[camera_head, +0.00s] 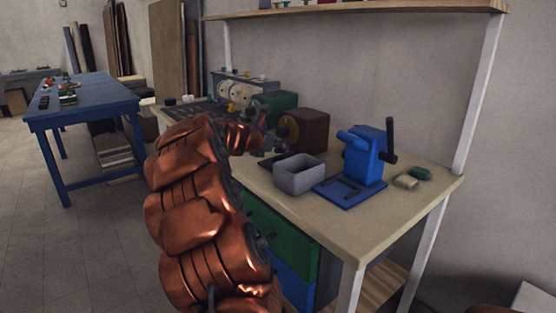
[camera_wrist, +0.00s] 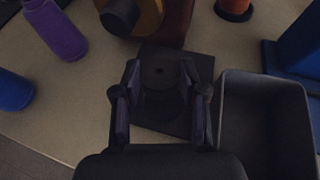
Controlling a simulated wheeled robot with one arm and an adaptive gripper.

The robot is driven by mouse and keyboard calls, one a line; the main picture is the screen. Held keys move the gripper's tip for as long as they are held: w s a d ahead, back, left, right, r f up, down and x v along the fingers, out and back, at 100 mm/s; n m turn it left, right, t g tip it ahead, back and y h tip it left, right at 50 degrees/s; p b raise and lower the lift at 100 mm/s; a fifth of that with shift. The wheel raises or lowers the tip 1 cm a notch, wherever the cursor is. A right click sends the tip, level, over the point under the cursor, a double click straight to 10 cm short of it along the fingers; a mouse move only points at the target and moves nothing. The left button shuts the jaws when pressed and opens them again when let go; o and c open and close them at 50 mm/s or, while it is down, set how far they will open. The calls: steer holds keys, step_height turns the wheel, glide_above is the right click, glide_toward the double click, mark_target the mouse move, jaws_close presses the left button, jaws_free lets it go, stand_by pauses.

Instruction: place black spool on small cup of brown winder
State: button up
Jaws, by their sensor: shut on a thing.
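In the wrist view my gripper (camera_wrist: 160,68) is shut on a black spool (camera_wrist: 160,84), a dark round piece with a small hole in its top, between the two fingers. The spool is over a dark square plate (camera_wrist: 203,66) on the table; whether they touch I cannot tell. The brown winder (camera_head: 312,132) stands just right of my gripper in the head view. Its brown body (camera_wrist: 178,22) shows at the top of the wrist view, with a yellow and black round part (camera_wrist: 148,16) beside it. I cannot make out which part is the small cup. In the head view my arm hides much of the spool.
A grey open box (camera_head: 300,178) stands close right of my gripper. A blue machine (camera_head: 363,160) is farther right. A purple bottle (camera_wrist: 56,30) and a blue one (camera_wrist: 14,90) are at the left. A green machine (camera_head: 276,104) stands behind. The table front is clear.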

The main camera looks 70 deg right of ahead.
mark_target(278, 152)
steer(key=shift+f+b, duration=0.7)
steer(key=shift+f, duration=1.45)
steer(key=shift+f, duration=0.1)
steer(key=o, duration=0.5)
steer(key=shift+r, duration=0.2)
steer(key=shift+a+r, duration=0.15)
steer(key=shift+a, duration=0.2)
steer(key=p+v, duration=0.2)
steer(key=v, duration=0.8)
steer(key=shift+w+a+r, duration=0.1)
steer(key=shift+a, duration=0.1)
steer(key=shift+a+r+p, duration=0.1)
steer(key=shift+a+p, duration=0.2)
steer(key=shift+a, duration=0.1)
